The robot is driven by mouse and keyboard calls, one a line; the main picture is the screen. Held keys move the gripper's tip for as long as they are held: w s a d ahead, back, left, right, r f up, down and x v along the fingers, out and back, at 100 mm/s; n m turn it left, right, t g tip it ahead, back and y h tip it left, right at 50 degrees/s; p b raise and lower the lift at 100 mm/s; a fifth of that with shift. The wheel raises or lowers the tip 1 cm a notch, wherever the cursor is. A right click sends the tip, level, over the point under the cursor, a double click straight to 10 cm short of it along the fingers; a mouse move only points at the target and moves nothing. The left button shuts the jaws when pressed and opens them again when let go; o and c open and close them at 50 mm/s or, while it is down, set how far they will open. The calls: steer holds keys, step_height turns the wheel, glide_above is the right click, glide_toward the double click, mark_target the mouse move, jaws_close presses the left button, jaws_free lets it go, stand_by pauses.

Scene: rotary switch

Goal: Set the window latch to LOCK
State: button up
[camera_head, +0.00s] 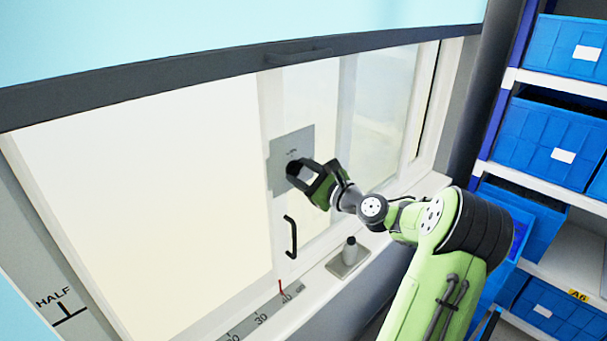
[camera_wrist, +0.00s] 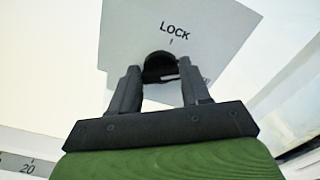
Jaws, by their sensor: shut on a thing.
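The window latch is a dark round knob (camera_wrist: 160,66) on a grey plate (camera_wrist: 190,30) fixed to the window frame. The plate carries the word LOCK above the knob, with a short tick mark under it. The plate also shows in the head view (camera_head: 291,145). My gripper (camera_wrist: 160,84) has its two dark fingers on either side of the knob and is shut on it. The fingers and palm hide the lower part of the plate and any pointer on the knob. In the head view my gripper (camera_head: 304,178) reaches the plate from the right.
A black window handle (camera_head: 291,237) sits below the plate. A small bottle on a tray (camera_head: 349,262) stands on the sill. A numbered scale (camera_head: 262,316) with a red pointer runs along the sill. Shelves with blue bins (camera_head: 545,135) stand at the right.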

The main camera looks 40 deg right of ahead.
steer(key=n+b, duration=0.1)
steer(key=n, duration=0.1)
steer(key=n+b, duration=0.1)
steer(key=n, duration=0.1)
steer(key=n+b, duration=0.1)
steer(key=n, duration=0.1)
steer(key=shift+a+f+n, duration=0.1)
steer(key=shift+f+n, duration=0.15)
steer(key=shift+n, duration=0.05)
steer(key=n+b, duration=0.4)
steer(key=n, duration=0.1)
steer(key=shift+n, duration=0.3)
steer(key=o, duration=1.1)
steer(key=shift+c, duration=0.2)
steer(key=shift+s, duration=0.1)
steer(key=s+b, duration=0.1)
steer(key=s, duration=1.4)
steer(key=shift+s, duration=0.35)
steer(key=shift+d, duration=0.2)
